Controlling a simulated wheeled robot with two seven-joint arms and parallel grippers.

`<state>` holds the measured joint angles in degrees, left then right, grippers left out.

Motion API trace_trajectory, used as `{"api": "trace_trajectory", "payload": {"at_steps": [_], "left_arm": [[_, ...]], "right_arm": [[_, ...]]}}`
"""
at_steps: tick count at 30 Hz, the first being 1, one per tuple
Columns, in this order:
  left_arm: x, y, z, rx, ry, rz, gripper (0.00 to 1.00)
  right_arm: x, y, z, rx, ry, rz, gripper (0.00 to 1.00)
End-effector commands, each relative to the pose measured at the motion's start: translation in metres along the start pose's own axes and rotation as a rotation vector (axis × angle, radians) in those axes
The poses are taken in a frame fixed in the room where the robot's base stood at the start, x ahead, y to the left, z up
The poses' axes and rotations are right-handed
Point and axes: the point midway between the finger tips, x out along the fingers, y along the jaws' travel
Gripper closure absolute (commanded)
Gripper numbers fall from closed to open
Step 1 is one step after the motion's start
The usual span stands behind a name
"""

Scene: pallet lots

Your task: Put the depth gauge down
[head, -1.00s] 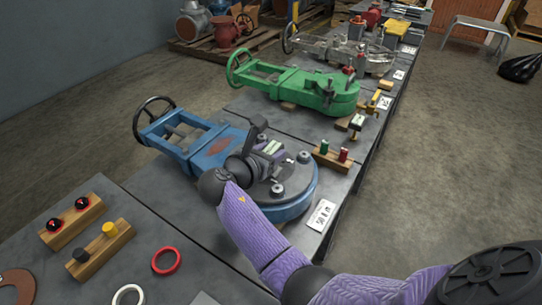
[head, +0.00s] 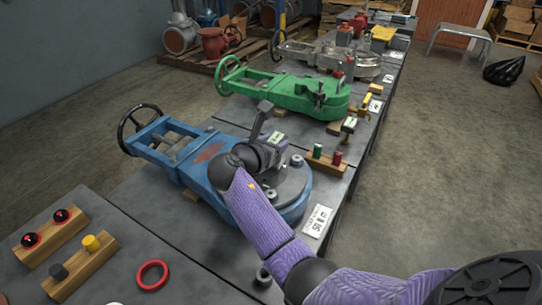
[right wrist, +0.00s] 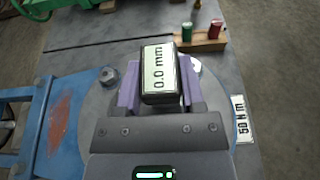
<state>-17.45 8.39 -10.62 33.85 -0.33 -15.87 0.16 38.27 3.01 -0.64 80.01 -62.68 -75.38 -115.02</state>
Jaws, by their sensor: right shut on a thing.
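The depth gauge (head: 277,138) is a small dark block whose pale display reads 0.0 mm in the right wrist view (right wrist: 158,72). My right gripper (head: 270,150) is shut on it, with a purple finger on each side. The gripper is over the round grey cover (head: 292,187) of the blue valve (head: 208,165). The gauge's underside is hidden, so I cannot tell whether it touches the cover. My left gripper is not in view.
A wooden block (head: 316,164) with green and red plugs stands beyond the valve, near a label reading 50 N m (head: 318,221). The green valve (head: 290,92) is farther back. Wooden blocks with knobs (head: 80,268) and a red ring (head: 152,274) lie front left.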

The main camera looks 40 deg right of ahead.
Motion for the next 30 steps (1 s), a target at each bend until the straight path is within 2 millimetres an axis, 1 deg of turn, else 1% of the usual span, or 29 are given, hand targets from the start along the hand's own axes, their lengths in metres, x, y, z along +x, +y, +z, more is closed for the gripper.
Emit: {"api": "trace_trajectory", "payload": {"at_steps": [1,5,10,11,12,14,15,16,23,25,26,28,30], "left_arm": [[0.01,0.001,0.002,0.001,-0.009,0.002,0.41],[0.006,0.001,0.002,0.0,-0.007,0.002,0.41],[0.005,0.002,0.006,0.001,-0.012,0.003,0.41],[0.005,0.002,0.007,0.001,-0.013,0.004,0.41],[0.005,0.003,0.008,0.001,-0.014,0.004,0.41],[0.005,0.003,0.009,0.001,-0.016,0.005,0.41],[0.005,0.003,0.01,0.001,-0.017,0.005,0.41],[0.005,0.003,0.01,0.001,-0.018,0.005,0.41],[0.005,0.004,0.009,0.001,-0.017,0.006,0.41],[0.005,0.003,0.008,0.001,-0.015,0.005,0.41],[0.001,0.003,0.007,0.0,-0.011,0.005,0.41],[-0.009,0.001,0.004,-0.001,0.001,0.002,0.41],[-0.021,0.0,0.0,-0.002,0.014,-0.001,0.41]], "right_arm": [[0.004,0.0,-0.013,-0.004,0.0,-0.001,1.0],[0.003,0.0,-0.008,0.001,-0.001,0.001,1.0],[0.003,0.0,-0.009,-0.001,-0.001,0.001,1.0],[0.003,0.0,-0.011,-0.002,0.0,0.0,0.48],[0.003,0.0,-0.011,-0.001,0.0,0.0,0.4],[0.003,0.0,-0.011,-0.001,0.0,0.0,0.27],[0.003,0.0,-0.011,-0.001,0.0,0.0,0.19],[0.003,0.0,-0.011,-0.001,0.0,0.0,0.15],[0.003,0.0,-0.01,0.0,0.0,0.0,0.15],[0.001,0.0,-0.008,0.002,0.0,0.001,0.15],[-0.004,0.0,-0.006,0.001,0.001,0.002,0.15],[-0.019,0.0,-0.003,0.001,0.001,0.003,0.15],[-0.04,0.0,0.0,0.003,0.001,0.005,0.15]]}}
